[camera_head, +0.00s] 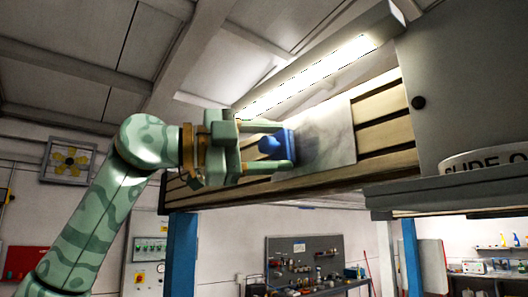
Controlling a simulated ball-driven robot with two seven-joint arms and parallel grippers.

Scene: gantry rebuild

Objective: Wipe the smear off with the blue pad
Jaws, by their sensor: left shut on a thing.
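My left gripper (285,145) is shut on the blue pad (275,144), gripping it by its rounded blue handle. The pad's flat face is turned to a pale grey plate (338,141) on the side of the overhead beam and is at or very near the plate's left part; I cannot tell if it touches. A darker smudge, the smear (311,139), shows on the plate just right of the pad. The pad and fingers hide the plate's left part. My right gripper is not in view.
The slatted beam (388,130) runs overhead, with a lit lamp (310,75) above it and a grey housing (465,85) at the right. Blue posts (181,255) stand below. A tool board (305,262) is far behind.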

